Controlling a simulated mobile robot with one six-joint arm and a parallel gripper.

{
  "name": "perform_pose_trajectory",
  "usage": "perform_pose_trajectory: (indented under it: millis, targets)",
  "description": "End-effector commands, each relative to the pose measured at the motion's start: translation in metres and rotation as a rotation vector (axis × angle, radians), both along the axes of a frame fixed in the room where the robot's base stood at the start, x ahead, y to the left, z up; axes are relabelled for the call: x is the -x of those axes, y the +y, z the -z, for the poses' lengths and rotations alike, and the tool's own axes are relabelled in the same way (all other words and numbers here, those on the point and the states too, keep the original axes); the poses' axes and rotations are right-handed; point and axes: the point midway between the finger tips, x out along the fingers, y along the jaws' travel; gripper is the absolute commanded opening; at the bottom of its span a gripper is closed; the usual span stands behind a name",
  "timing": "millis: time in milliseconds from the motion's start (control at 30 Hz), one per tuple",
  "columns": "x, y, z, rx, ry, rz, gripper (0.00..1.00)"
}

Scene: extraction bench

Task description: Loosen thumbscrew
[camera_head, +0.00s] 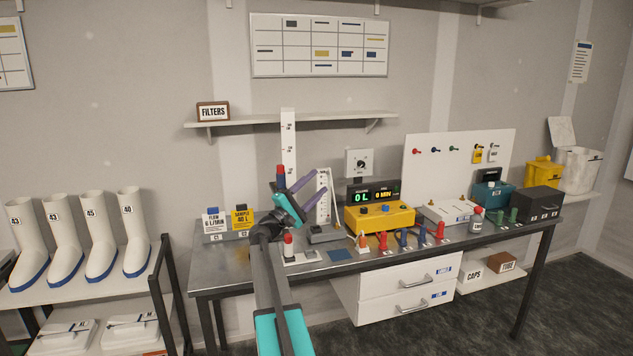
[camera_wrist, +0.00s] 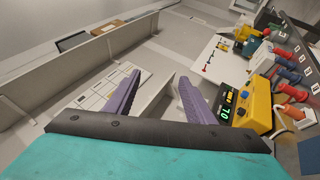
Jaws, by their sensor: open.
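My gripper (camera_head: 320,182) is open and empty, its two purple fingers apart above the left part of the bench. In the wrist view my gripper (camera_wrist: 160,76) has nothing between its fingers. A tall white scale post (camera_head: 288,135) stands behind it. A red and dark blue piece (camera_head: 281,175) shows in front of the post, just left of the fingers; its lower part is hidden by my arm. A shorter white panel with markings (camera_head: 324,197) is just right of the fingers. I cannot make out for certain which part is the thumbscrew.
The metal bench (camera_head: 215,276) holds a yellow unit (camera_head: 378,218) with a green-lit display (camera_head: 362,197), and several red and blue pieces along its front. A wall shelf (camera_head: 300,120) runs above the gripper. White boots (camera_head: 97,250) stand on a rack at the left.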

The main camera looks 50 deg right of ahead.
Motion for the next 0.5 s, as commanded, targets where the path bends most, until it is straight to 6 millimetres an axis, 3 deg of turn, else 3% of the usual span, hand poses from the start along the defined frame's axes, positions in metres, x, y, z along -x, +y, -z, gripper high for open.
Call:
perform_pose_trajectory:
  millis: [267,500]
  targets:
    - [-0.011,0.017,0.067,-0.099,-0.028,-0.031,0.49]
    - [-0.021,0.043,0.157,-0.239,-0.063,-0.065,0.49]
